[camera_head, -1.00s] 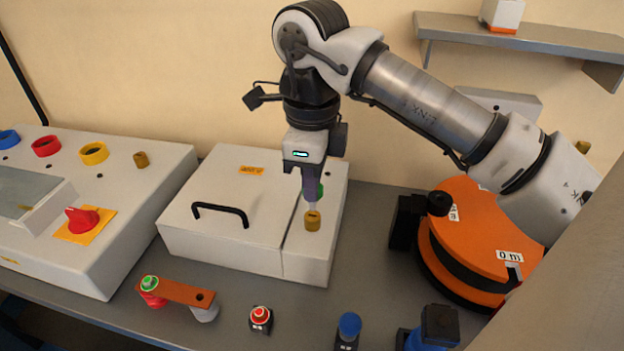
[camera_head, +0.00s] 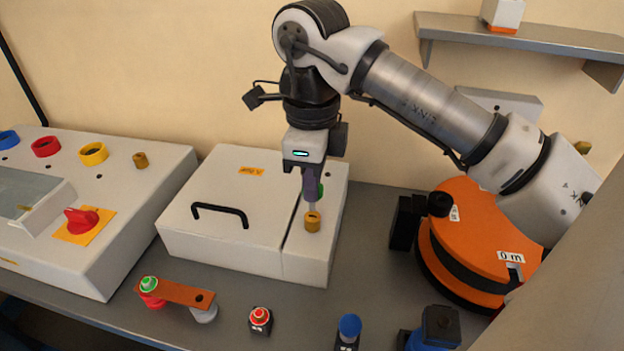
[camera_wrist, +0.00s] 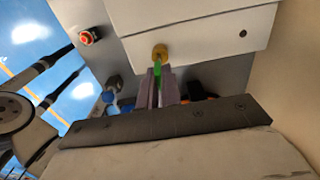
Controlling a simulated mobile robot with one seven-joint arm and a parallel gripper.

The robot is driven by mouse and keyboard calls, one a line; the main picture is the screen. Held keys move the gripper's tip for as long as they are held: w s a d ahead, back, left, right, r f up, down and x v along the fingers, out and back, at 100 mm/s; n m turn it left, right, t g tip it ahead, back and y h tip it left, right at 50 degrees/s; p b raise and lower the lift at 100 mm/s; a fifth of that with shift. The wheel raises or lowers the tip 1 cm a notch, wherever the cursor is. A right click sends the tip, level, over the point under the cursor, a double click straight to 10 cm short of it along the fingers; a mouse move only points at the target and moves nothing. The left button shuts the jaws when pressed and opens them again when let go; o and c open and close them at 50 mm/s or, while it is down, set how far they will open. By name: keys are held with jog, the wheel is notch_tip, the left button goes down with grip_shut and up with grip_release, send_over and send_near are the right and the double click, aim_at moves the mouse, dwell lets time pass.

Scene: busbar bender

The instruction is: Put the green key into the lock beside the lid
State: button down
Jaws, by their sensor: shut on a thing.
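My gripper (camera_head: 311,196) points down above the white box, right beside a brass lock (camera_head: 312,222) on the strip to the right of the lid (camera_head: 225,190). The lid has a black handle. The fingers are shut on the green key (camera_wrist: 157,70), which shows between them in the wrist view; a bit of green also shows behind the fingers in the head view. In the wrist view the key's end meets the edge of the lock (camera_wrist: 160,51). I cannot tell whether the key is inside the lock or only at its mouth.
A panel (camera_head: 115,195) with coloured rings, another brass lock (camera_head: 140,160) and a red knob (camera_head: 82,220) stands left. An orange bar (camera_head: 175,291), a red button (camera_head: 260,316) and a blue-topped piece (camera_head: 349,328) stand in front. A large orange unit (camera_head: 475,225) is at the right.

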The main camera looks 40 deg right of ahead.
jog(key=shift+f+b, duration=1.55)
jog(key=shift+f, duration=0.15)
jog(key=c, duration=1.5)
grip_release()
jog(key=shift+r, duration=0.1)
notch_tip(320, 180, up, 14)
jog(key=p, duration=0.9)
jog(key=shift+p, duration=0.35)
